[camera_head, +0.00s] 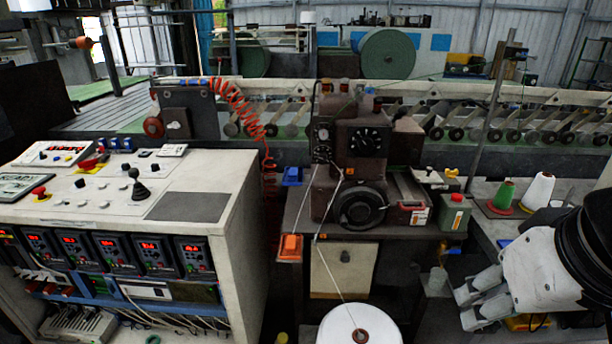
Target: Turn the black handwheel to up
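The black handwheel (362,206) is a round black wheel on the lower front of the brown machine (327,190) in the middle of the view. Its face is towards me, and nothing of mine touches it. A smaller black dial (365,142) with white marks sits above it. My gripper (463,306) is at the lower right, to the right of the wheel and lower in the picture. Its two pale fingers point left with a gap between them, and I see nothing held there.
A control console (190,206) with a joystick and red displays fills the left. A white spool (358,325) stands at the front, its thread running up to the machine. A green container (454,214) and thread cones (538,191) are on the right.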

